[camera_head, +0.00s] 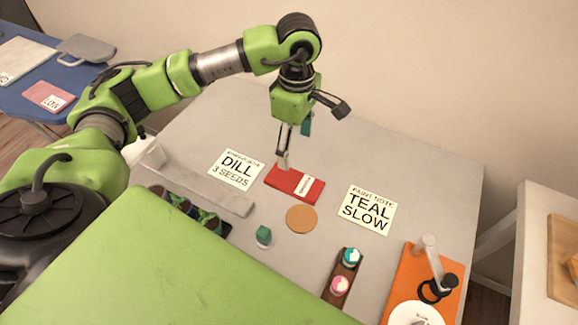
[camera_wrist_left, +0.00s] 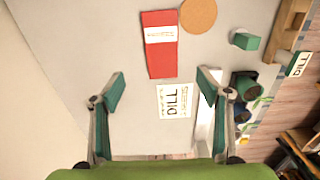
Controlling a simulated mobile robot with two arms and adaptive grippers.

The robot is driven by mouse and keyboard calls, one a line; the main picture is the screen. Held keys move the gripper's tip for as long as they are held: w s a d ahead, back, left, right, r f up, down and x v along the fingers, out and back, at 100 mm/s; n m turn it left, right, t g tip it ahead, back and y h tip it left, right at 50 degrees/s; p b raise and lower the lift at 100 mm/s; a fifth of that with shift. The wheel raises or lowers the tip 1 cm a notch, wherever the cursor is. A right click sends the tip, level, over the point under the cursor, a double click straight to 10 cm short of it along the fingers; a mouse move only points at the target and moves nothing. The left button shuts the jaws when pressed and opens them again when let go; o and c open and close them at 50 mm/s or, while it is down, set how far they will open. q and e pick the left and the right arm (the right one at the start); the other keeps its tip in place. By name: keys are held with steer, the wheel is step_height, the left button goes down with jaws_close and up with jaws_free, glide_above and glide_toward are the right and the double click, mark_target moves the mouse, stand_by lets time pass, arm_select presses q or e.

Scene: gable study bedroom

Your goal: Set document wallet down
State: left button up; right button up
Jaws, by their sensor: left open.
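The document wallet is a flat red rectangle (camera_head: 283,180) with a white label, lying on the grey table. It also shows in the left wrist view (camera_wrist_left: 161,64), ahead of the fingertips. My left gripper (camera_head: 294,148) is at the wallet's far edge in the head view, with one fingertip overlapping the wallet in the picture. In the wrist view the fingers (camera_wrist_left: 162,88) are spread wide with nothing between them. The exact height of the fingertips above the table is hard to tell. My right gripper is not in view.
A DILL card (camera_head: 236,170) lies left of the wallet and a TEAL SLOW card (camera_head: 367,210) right. A round cork coaster (camera_head: 302,218) and teal block (camera_head: 263,235) are in front. A grey bar (camera_head: 205,188), small pots (camera_head: 208,222) and an orange mat (camera_head: 401,283) stand nearby.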

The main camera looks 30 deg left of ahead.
arm_select(q)
steer(key=f, duration=0.1)
glide_above(295, 181)
steer(key=f, duration=0.3)
steer(key=s+f+p, duration=0.1)
steer(key=f, duration=0.1)
steer(key=shift+a+f, duration=0.2)
steer(key=shift+f, duration=0.15)
steer(key=f, duration=0.1)
steer(key=f+p, duration=0.1)
steer(key=f, duration=0.1)
steer(key=shift+w+d, duration=0.15)
steer(key=shift+w, duration=0.15)
step_height(295, 181, down, 3)
steer(key=shift+w+r, duration=0.15)
steer(key=shift+r, duration=0.05)
steer(key=shift+f+p, duration=0.3)
steer(key=shift+f, duration=0.15)
steer(key=c, duration=1.2)
steer(key=shift+c, duration=0.9)
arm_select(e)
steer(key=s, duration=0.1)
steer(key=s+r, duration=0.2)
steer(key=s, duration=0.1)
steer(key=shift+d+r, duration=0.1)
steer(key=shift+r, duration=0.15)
